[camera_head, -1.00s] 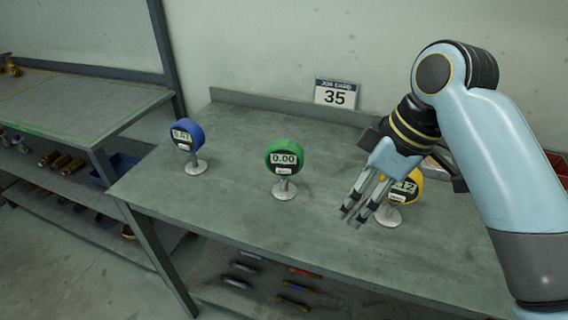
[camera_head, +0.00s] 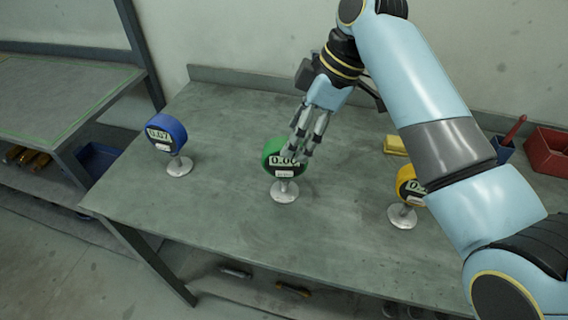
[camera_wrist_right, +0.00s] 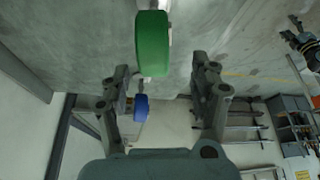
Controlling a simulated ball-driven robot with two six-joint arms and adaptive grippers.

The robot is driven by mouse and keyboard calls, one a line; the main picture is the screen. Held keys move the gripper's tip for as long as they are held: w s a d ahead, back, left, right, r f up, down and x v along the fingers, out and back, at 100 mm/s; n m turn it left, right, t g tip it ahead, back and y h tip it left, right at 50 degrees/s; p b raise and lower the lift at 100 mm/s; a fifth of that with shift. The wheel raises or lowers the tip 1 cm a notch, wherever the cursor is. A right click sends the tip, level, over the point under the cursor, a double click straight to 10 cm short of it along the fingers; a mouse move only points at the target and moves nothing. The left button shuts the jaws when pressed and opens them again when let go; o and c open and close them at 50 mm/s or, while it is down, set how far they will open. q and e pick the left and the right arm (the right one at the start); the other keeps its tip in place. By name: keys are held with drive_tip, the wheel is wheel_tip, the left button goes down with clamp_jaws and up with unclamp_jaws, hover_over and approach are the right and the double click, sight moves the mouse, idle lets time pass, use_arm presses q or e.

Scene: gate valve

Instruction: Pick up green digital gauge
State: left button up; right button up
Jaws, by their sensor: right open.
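The green digital gauge (camera_head: 269,152) stands upright on a round silver base in the middle of the bench. Its display is partly hidden by the fingers of my right gripper (camera_head: 301,150). That gripper is open and empty, just above and beside the gauge's right side in the head view. In the right wrist view, the green gauge (camera_wrist_right: 153,43) is seen edge-on, a little beyond the open fingertips and roughly between them. Whether a finger touches it cannot be told. My right gripper also shows there (camera_wrist_right: 163,75). My left gripper is not in view.
A blue gauge (camera_head: 167,134) stands to the left and a yellow gauge (camera_head: 404,187) to the right, partly behind my right arm. A yellow block (camera_head: 396,145), a blue holder (camera_head: 503,150) and a red bin (camera_head: 549,152) sit at the right. The bench front is clear.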

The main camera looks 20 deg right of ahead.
sight(285, 169)
drive_tip(key=shift+w+a+f, duration=0.1)
drive_tip(key=shift+w+f, duration=0.05)
drive_tip(key=shift+f, duration=0.2)
drive_tip(key=x, duration=0.3)
drive_tip(key=p+x, duration=0.1)
drive_tip(key=shift+w+a+f, duration=0.15)
drive_tip(key=shift+w, duration=0.2)
drive_tip(key=shift+f, duration=0.15)
drive_tip(key=c, duration=1.1)
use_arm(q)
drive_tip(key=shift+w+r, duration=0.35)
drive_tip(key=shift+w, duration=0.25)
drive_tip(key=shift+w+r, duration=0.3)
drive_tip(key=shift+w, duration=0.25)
use_arm(e)
clamp_jaws()
